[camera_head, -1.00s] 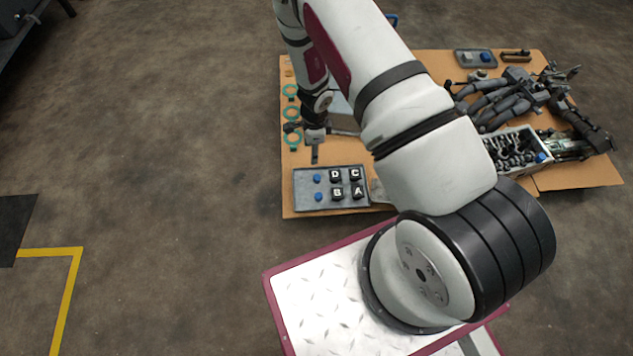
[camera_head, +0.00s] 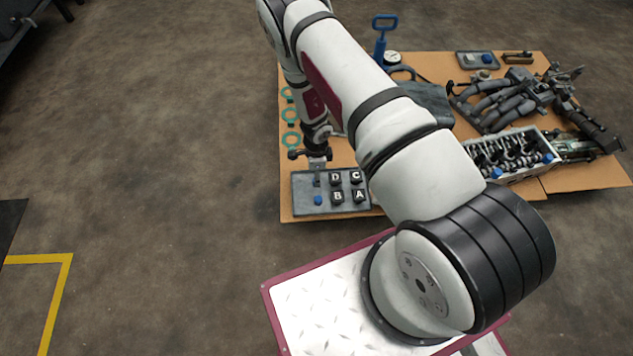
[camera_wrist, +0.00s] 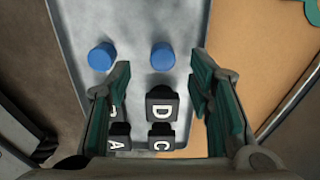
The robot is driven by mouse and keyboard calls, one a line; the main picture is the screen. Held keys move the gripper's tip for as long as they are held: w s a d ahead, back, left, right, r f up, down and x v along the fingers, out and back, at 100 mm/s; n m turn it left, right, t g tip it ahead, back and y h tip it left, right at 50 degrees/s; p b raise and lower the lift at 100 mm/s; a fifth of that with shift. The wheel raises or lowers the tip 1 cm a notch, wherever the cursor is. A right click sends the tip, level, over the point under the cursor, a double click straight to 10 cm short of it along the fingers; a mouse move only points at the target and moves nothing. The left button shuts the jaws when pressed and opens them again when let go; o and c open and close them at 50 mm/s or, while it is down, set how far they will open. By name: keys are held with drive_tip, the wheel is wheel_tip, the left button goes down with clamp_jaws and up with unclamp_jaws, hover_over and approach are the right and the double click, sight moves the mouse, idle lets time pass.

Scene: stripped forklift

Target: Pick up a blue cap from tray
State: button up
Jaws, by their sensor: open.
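The grey tray (camera_head: 345,209) lies at the near left of the cardboard-coloured sheet. In the wrist view the tray (camera_wrist: 130,15) holds two round blue caps and black lettered blocks. One blue cap (camera_wrist: 162,55) stands in line with the gap between my fingertips; the other blue cap (camera_wrist: 102,56) is outside, to the left of the left finger. In the head view one blue cap (camera_head: 318,200) shows and my gripper hides the other. My gripper (camera_wrist: 161,68) is open and empty. In the head view my gripper (camera_head: 317,182) points down over the tray's upper left part.
Black blocks lettered D (camera_wrist: 162,104) and C (camera_wrist: 161,137) stand close to the caps, with B and A beside them. Teal rings (camera_head: 290,114) lie behind the tray. A box of metal parts (camera_head: 510,155) and dark pipes (camera_head: 500,105) lie to the right.

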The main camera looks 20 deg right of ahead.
wheel_tip(320, 180, down, 4)
drive_tip(key=shift+w+f+b, duration=0.15)
drive_tip(key=shift+f+b, duration=0.1)
drive_tip(key=shift+b, duration=0.8)
drive_tip(key=c, duration=0.9)
drive_tip(key=shift+o, duration=0.2)
drive_tip(key=shift+r, duration=0.15)
